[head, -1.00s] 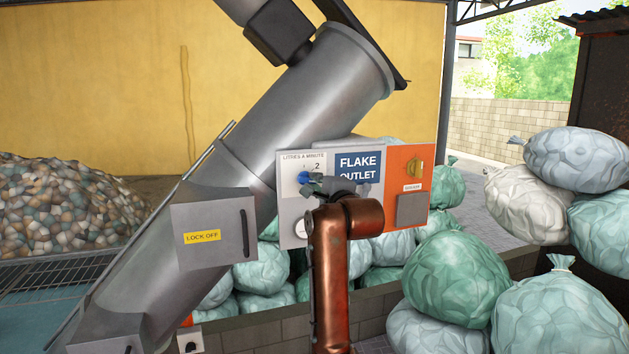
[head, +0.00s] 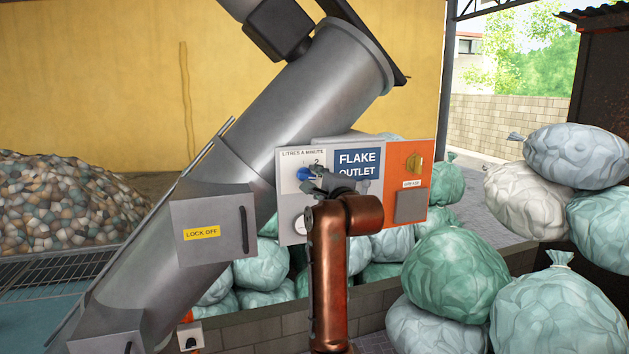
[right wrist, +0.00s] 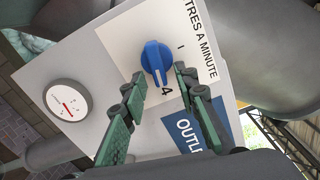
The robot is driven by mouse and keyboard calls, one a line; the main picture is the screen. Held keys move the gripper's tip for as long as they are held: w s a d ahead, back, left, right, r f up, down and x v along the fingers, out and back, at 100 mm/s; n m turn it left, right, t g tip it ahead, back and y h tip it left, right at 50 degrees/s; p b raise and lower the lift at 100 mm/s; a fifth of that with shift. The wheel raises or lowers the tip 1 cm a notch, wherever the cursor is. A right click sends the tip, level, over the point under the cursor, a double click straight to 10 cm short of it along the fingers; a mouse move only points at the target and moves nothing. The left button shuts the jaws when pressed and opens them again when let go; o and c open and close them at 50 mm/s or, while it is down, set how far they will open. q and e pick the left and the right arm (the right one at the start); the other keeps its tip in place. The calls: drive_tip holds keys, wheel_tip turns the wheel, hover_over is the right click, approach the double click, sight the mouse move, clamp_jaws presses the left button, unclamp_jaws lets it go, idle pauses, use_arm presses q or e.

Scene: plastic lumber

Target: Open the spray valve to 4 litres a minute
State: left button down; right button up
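The spray valve is a blue knob (head: 303,174) on a white panel marked LITRES A MINUTE (head: 289,190), left of the FLAKE OUTLET sign. In the right wrist view the knob (right wrist: 155,60) has a raised grip, one end of it towards the printed 4 (right wrist: 167,90). My right gripper (head: 314,177) is at the knob and hides part of it and the scale. In the right wrist view its green-padded fingers (right wrist: 159,76) are apart, one on each side of the knob's lower end. I cannot tell whether they touch it. My left gripper is not in view.
A round gauge (right wrist: 68,100) sits beside the knob. A grey chute (head: 285,110) with a LOCK OFF box (head: 213,225) stands left. Stuffed bags (head: 455,275) fill the right.

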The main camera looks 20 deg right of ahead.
drive_tip(key=shift+s, duration=0.2)
drive_tip(key=s, duration=1.1)
drive_tip(key=shift+s+d, duration=0.2)
drive_tip(key=shift+s, duration=0.15)
drive_tip(key=shift+f, duration=0.1)
